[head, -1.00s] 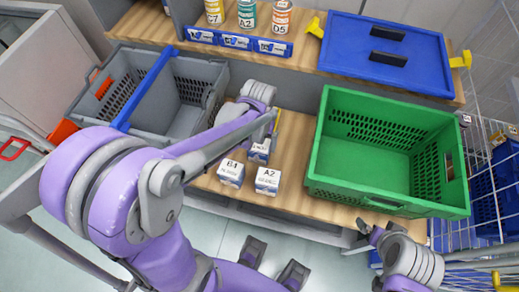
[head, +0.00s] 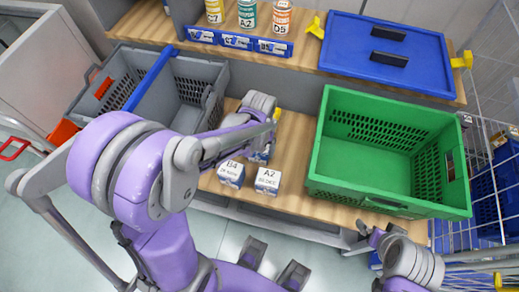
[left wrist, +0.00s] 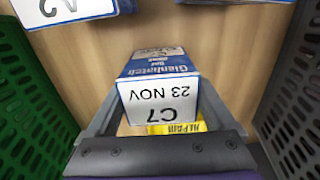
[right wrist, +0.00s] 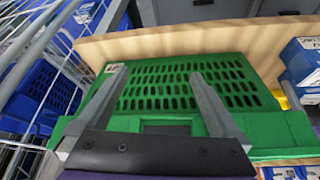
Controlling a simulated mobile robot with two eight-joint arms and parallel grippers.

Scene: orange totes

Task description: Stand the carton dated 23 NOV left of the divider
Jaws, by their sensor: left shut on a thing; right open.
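The white and blue carton marked C7 and 23 NOV (left wrist: 158,95) is between the fingers of my left gripper (left wrist: 150,110), which is shut on it. In the head view my left gripper (head: 268,135) is over the wooden bench between the crates, and the carton is mostly hidden by it. The blue divider (head: 150,85) crosses the grey crate (head: 215,75) at the left, with an open compartment on each side. My right gripper (right wrist: 155,100) is open and empty in front of the green crate; it also shows in the head view (head: 368,236).
Cartons B4 (head: 231,173) and A2 (head: 267,181) stand on the bench near its front edge. The green crate (head: 385,198) stands to the right. Several cans, blue label bins (head: 240,42) and a blue lid (head: 385,50) are on the shelf behind.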

